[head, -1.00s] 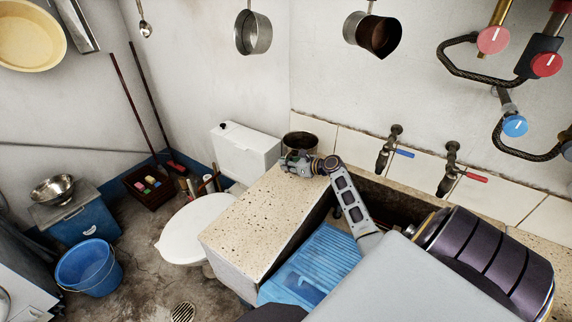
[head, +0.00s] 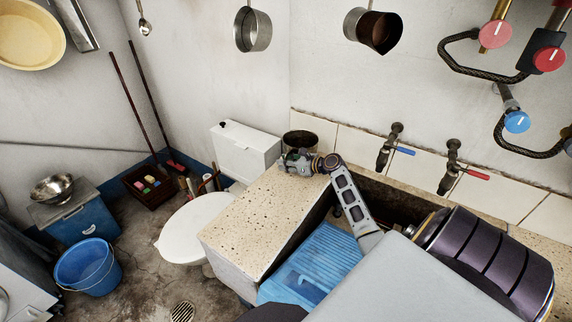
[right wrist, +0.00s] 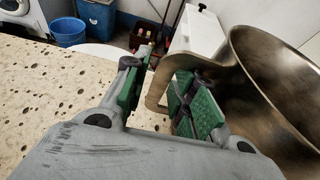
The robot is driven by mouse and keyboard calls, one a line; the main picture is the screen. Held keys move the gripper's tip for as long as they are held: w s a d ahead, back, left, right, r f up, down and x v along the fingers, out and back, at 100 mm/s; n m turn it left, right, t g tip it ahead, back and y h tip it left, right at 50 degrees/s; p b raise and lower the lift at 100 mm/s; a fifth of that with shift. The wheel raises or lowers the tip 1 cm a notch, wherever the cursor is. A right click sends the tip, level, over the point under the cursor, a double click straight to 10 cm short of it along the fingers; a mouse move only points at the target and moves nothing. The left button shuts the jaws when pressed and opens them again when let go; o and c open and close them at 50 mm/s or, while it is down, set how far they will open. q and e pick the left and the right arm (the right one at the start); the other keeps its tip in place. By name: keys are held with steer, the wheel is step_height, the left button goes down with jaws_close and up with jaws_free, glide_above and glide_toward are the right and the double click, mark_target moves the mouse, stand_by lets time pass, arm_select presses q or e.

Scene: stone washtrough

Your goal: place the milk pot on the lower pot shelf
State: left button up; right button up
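A dull brownish metal pot (head: 301,137), which I take for the milk pot, stands at the back of the speckled stone ledge. In the right wrist view its rounded body (right wrist: 270,85) fills the right side, and its bent handle (right wrist: 157,88) points towards the gripper. My right gripper (head: 292,161) is just in front of the pot. In the right wrist view the green-padded fingers (right wrist: 160,100) are apart, with the handle between them, closer to the right finger. Contact is unclear. My left gripper is not in view. I cannot make out a lower pot shelf.
Two pans hang on the wall, one grey (head: 253,31) and one darker (head: 373,32). The speckled ledge (head: 262,215) is bare in front of the gripper. A trough with a blue ribbed board (head: 318,262) lies right of it. Taps (head: 388,148) project from the tiled wall.

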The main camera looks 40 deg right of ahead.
steer(key=shift+f, duration=0.15)
steer(key=v, duration=0.3)
steer(key=shift+s+r, duration=0.25)
steer(key=shift+s, duration=0.05)
steer(key=v, duration=0.8)
steer(key=shift+o, duration=0.4)
steer(key=shift+s+d, duration=0.15)
steer(key=shift+t, duration=0.3)
steer(key=w+f+b, duration=0.2)
steer(key=b, duration=0.3)
steer(key=w+a+f+b, duration=0.1)
steer(key=f+b, duration=0.1)
steer(key=b, duration=0.4)
steer(key=shift+w+a+f, duration=0.1)
steer(key=shift+w+a, duration=0.05)
steer(key=shift+w, duration=0.2)
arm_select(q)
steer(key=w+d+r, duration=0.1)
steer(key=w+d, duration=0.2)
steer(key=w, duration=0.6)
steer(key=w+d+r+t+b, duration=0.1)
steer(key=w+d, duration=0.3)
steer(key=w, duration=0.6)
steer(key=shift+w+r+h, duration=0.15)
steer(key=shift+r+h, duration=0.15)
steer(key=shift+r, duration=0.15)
arm_select(e)
steer(key=shift+w+a+f, duration=0.1)
steer(key=shift+w+a, duration=0.05)
steer(key=shift+a, duration=0.05)
